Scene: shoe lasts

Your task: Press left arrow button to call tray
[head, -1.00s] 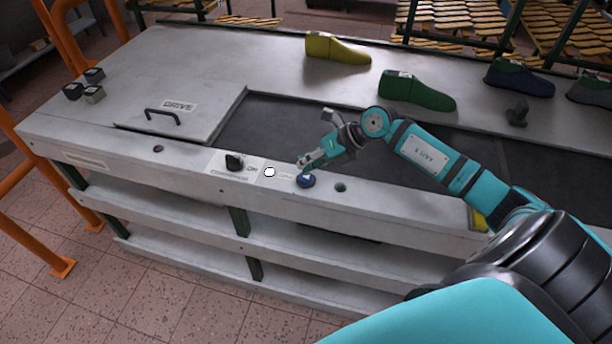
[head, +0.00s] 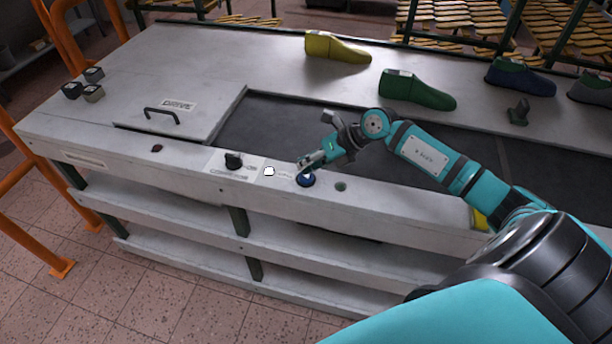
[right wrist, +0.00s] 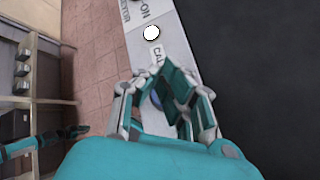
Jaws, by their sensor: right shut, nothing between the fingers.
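The blue round button (head: 306,179) with a white arrow mark sits on the front rail of the grey workbench. My right gripper (head: 302,166) is shut and empty, with its fingertips right at the button's upper edge. Whether they touch it I cannot tell. In the right wrist view the shut fingers (right wrist: 160,78) cover most of the button (right wrist: 156,99), and only a bit of blue shows between them. My left gripper is not in the head view.
A white round button (head: 269,171) and a black rotary switch (head: 233,161) are left of the blue button. A dark green button (head: 341,187) is to its right. Yellow (head: 336,47) and green (head: 416,91) shoe lasts stand on the bench behind the dark belt (head: 270,130).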

